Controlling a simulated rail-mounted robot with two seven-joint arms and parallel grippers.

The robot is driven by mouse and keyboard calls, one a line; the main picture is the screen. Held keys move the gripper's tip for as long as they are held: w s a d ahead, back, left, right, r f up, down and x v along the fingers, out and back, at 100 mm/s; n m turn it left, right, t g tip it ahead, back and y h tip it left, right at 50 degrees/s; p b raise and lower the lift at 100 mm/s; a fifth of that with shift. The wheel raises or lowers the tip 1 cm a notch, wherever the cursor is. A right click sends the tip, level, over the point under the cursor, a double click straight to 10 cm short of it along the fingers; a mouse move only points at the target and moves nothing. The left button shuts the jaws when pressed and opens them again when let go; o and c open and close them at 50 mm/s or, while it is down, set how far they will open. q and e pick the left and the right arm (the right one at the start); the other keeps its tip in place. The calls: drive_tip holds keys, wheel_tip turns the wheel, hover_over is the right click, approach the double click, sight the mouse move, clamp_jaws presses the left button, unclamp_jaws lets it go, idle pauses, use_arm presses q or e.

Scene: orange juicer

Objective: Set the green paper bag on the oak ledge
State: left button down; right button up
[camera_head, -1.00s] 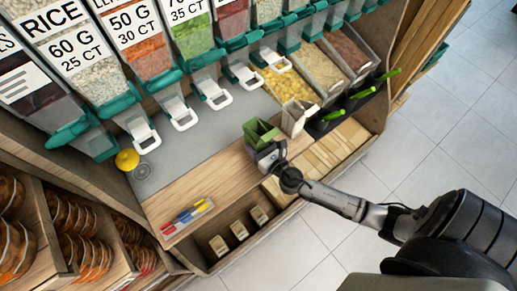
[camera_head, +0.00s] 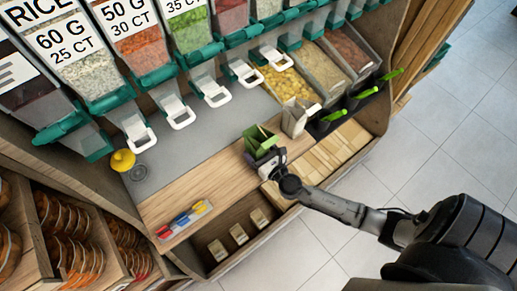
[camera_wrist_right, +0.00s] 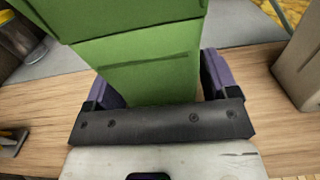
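The green paper bag (camera_head: 262,138) stands on the oak ledge (camera_head: 215,182), towards its right end in the head view. In the right wrist view the bag (camera_wrist_right: 135,60) fills the upper middle. My right gripper (camera_head: 267,156) is at the bag's front side. In the wrist view its two purple-and-black fingers (camera_wrist_right: 165,85) are spread wide, one on each side of the bag's lower part, and look open around it. The bag's base is hidden by the gripper. My left gripper is in neither view.
A beige paper bag (camera_head: 294,119) stands just right of the green one. Coloured markers (camera_head: 184,217) lie left on the ledge, and a yellow-topped item (camera_head: 123,160) stands behind. Dispensers (camera_head: 150,50) line the back. The ledge between markers and bag is clear.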

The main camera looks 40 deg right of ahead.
drive_tip(key=shift+o, duration=0.5)
drive_tip(key=shift+r, duration=0.15)
drive_tip(key=s+d+m+g+h, duration=0.2)
drive_tip(key=s+m+g+h, duration=0.4)
drive_tip(key=s+m, duration=1.2)
drive_tip(key=s+a+f+m+g+y, duration=0.1)
drive_tip(key=s+a+m+g+y, duration=0.4)
drive_tip(key=m, duration=0.9)
drive_tip(key=a+g+y, duration=0.3)
drive_tip(key=a, duration=0.1)
drive_tip(key=shift+s+m, duration=0.3)
drive_tip(key=shift+s, duration=0.1)
